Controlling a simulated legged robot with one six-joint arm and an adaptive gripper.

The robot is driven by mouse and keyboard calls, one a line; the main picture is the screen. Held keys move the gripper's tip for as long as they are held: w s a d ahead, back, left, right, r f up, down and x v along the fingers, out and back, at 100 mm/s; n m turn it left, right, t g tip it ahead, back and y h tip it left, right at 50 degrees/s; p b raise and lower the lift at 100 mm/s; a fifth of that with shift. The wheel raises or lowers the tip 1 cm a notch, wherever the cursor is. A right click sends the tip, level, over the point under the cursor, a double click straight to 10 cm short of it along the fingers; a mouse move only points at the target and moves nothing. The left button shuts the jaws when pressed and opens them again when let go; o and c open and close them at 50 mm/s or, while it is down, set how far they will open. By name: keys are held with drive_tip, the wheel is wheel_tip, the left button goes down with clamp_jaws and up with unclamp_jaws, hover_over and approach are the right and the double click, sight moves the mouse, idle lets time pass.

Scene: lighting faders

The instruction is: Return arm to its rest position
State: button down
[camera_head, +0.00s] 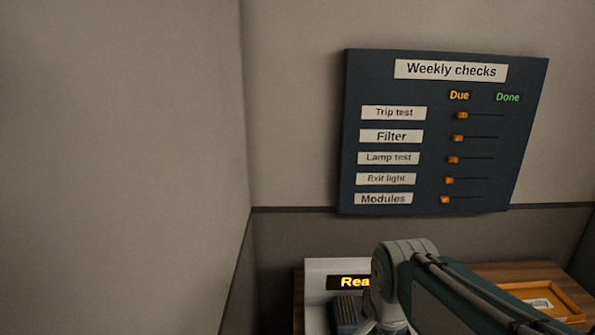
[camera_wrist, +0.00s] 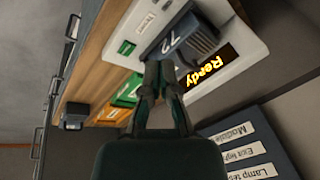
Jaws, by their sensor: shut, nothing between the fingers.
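My gripper (camera_wrist: 163,68) is shut and empty in the wrist view, its two dark fingers meeting in the middle of the picture. Its tips overlap the lower edge of a dark ribbed module marked 72 (camera_wrist: 192,42); I cannot tell whether they touch it. In the head view my arm (camera_head: 440,290) rises from the lower right and bends over the desk, with the fingers mostly hidden behind it.
A white unit (camera_head: 320,267) with a lit display reading Ready (camera_wrist: 210,66) stands on the wooden desk (camera_head: 298,302). A "Weekly checks" board (camera_head: 440,130) hangs above, its several orange sliders under Due. An orange tray (camera_head: 573,305) lies right. Left wall space is clear.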

drive_tip(key=s+d+n+t, duration=0.2)
drive_tip(key=s+d+n, duration=0.1)
drive_tip(key=s+n, duration=0.6)
drive_tip(key=shift+s+r, duration=0.45)
drive_tip(key=shift+s, duration=0.25)
drive_tip(key=shift+a, duration=0.15)
